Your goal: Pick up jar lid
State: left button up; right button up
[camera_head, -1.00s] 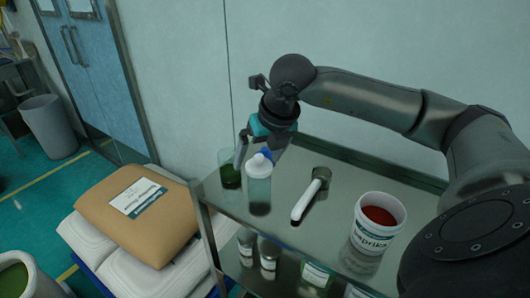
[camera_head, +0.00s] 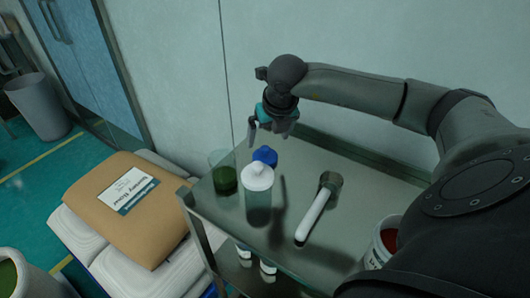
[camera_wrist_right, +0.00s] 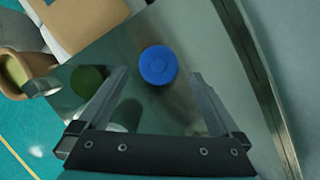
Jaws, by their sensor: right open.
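A blue round lid (camera_head: 265,156) is on the metal cart, partly hidden behind a white-capped clear bottle (camera_head: 258,195). I cannot tell whether the lid sits on a jar. My right gripper (camera_head: 268,130) points down above it, open and empty. In the right wrist view the blue lid (camera_wrist_right: 158,65) lies between the spread fingertips of the right gripper (camera_wrist_right: 158,76), apart from both. My left gripper is not in view.
A glass with green contents (camera_head: 225,180) stands left of the bottle. A white-handled tool (camera_head: 316,214) lies to the right. A red-filled tub (camera_head: 382,248) is partly hidden by my arm. The wall runs behind the cart's raised back edge (camera_head: 370,160).

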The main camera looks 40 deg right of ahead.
aim_at(267, 150)
jog(key=shift+w+f, duration=0.25)
jog(key=shift+f, duration=0.4)
jog(key=f, duration=0.4)
jog(key=shift+w+f, duration=0.15)
jog(key=shift+w, duration=0.1)
jog(key=shift+w+d+f, duration=0.2)
jog(key=shift+w+f, duration=0.05)
jog(key=shift+f, duration=0.25)
jog(key=shift+c, duration=0.2)
jog(key=c, duration=1)
jog(key=shift+o, duration=0.2)
jog(key=shift+r, duration=0.1)
